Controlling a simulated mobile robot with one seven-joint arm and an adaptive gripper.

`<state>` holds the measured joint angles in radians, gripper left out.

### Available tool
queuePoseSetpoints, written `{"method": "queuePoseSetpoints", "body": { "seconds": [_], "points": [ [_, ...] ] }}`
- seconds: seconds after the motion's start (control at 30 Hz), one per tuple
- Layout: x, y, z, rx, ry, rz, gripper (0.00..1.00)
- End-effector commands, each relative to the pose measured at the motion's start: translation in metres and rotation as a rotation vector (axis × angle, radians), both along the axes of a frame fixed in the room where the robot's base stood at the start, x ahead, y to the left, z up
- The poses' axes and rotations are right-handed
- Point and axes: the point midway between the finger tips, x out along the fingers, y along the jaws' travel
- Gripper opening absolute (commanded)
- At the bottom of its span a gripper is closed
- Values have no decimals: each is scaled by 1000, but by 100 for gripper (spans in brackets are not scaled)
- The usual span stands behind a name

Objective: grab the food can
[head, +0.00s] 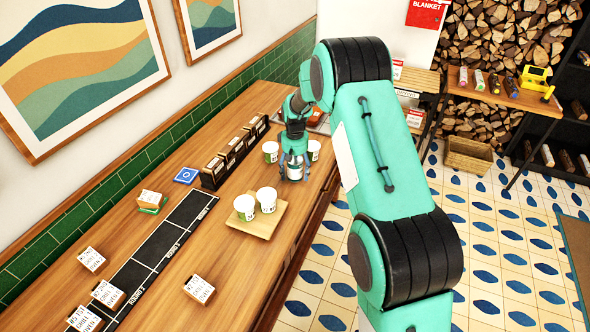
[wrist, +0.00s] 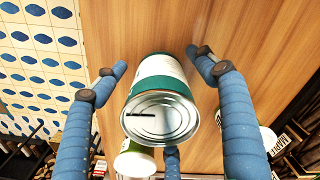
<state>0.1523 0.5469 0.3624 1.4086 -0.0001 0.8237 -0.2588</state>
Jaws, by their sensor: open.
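The food can (head: 294,172) stands on the wooden counter, white with a green band. In the wrist view the can (wrist: 160,112) shows its shiny metal lid with a dark slot-like mark, and it lies between my fingers. My gripper (head: 293,168) comes down over the can in the head view. In the wrist view my gripper (wrist: 158,68) is open, with blue fingers left and right of the can and a third finger behind the lower edge. Gaps show between the left and right fingers and the can. The can's lower part is partly hidden by the fingers in the head view.
Dark boxes (head: 232,152) line the wall side. The counter's right edge is close to the can.

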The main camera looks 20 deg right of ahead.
Motion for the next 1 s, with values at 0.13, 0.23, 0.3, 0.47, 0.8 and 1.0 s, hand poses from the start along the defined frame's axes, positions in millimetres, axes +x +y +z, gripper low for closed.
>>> {"method": "queuePoseSetpoints", "body": {
  "seconds": [0.13,0.23,0.3,0.47,0.8,1.0],
  "points": [
    [0,0,0,0,0,0,57],
    [0,0,0,0,0,0,37],
    [0,0,0,0,0,0,23],
    [1,0,1,0,-1,0,5],
    [1,0,5,0,-2,0,5],
    [1,0,22,-1,-3,0,5]
  ]
}}
